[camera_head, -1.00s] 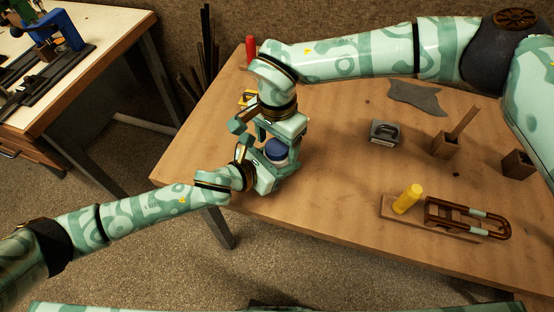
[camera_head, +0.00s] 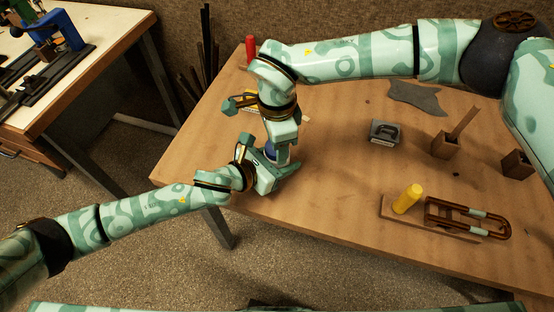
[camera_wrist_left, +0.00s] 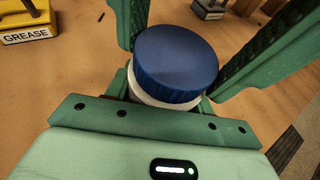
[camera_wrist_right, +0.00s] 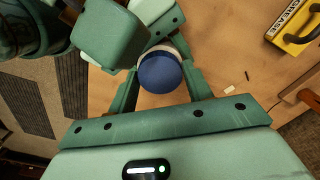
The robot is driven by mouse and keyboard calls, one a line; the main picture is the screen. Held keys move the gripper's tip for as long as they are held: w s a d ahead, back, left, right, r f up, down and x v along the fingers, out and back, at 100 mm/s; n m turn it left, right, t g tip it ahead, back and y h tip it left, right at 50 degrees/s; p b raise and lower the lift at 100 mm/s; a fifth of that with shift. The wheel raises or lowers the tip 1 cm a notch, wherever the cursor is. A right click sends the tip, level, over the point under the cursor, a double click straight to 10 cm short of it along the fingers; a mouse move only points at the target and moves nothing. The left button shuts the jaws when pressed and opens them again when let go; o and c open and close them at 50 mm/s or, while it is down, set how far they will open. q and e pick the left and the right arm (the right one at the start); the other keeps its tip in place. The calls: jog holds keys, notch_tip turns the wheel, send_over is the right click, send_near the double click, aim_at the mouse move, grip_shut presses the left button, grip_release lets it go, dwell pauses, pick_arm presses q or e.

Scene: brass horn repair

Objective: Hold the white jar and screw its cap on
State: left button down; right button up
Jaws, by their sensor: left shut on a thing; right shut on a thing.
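The white jar (camera_wrist_left: 150,98) stands upright in my left gripper (camera_head: 281,161), which is shut on its body. The blue cap (camera_wrist_left: 177,58) sits on top of the jar and looks level. My right gripper (camera_head: 275,147) comes from above and is shut on the cap, one finger on each side. The right wrist view shows the cap (camera_wrist_right: 160,75) between the right fingertips, with a white strip of the jar (camera_wrist_right: 163,48) behind it. In the head view the grippers hide most of the jar. The threads are hidden.
A yellow grease box (camera_wrist_left: 27,20) lies behind the grippers. The table's left edge is close to my left gripper.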

jog(key=o, duration=1.1)
jog(key=shift+r, duration=2.3)
jog(key=shift+c, duration=0.2)
jog(key=n, duration=0.1)
jog(key=r+n, duration=0.1)
jog(key=shift+r+n, duration=0.25)
jog(key=shift+n, duration=0.15)
jog(key=r+n, duration=0.1)
jog(key=n, duration=0.1)
jog(key=r+n, duration=0.1)
jog(key=shift+n, duration=0.4)
